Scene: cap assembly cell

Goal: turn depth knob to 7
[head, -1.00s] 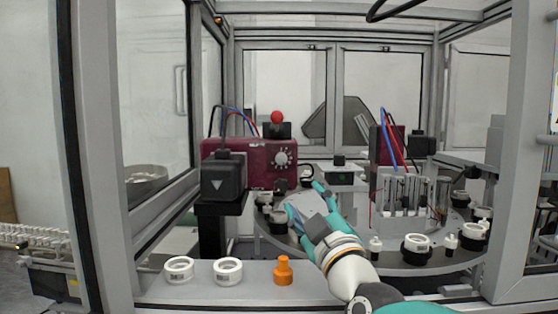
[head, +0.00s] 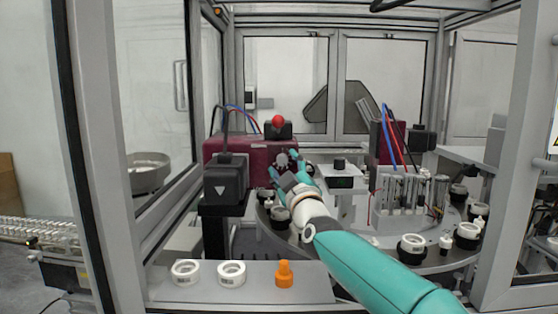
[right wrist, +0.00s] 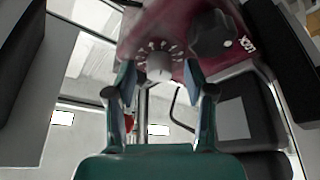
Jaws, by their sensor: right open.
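The depth knob, a pale dial knob (head: 282,159) on the front of the maroon box (head: 232,151), is partly hidden behind my right gripper (head: 287,167) in the head view. In the right wrist view the knob (right wrist: 158,64) shows with white scale marks around it; the numbers and its setting are too small to read. My right gripper (right wrist: 160,75) is open, its fingertips either side of the knob in the picture. I cannot tell whether they touch it. My left gripper is not in view.
A black lobed knob (right wrist: 210,36) sits close to the dial. A red ball-shaped button (head: 278,121) is above the box. A black block with a white triangle (head: 226,180) stands left of my gripper. White rings (head: 231,273) and an orange part (head: 285,274) stand on the front ledge.

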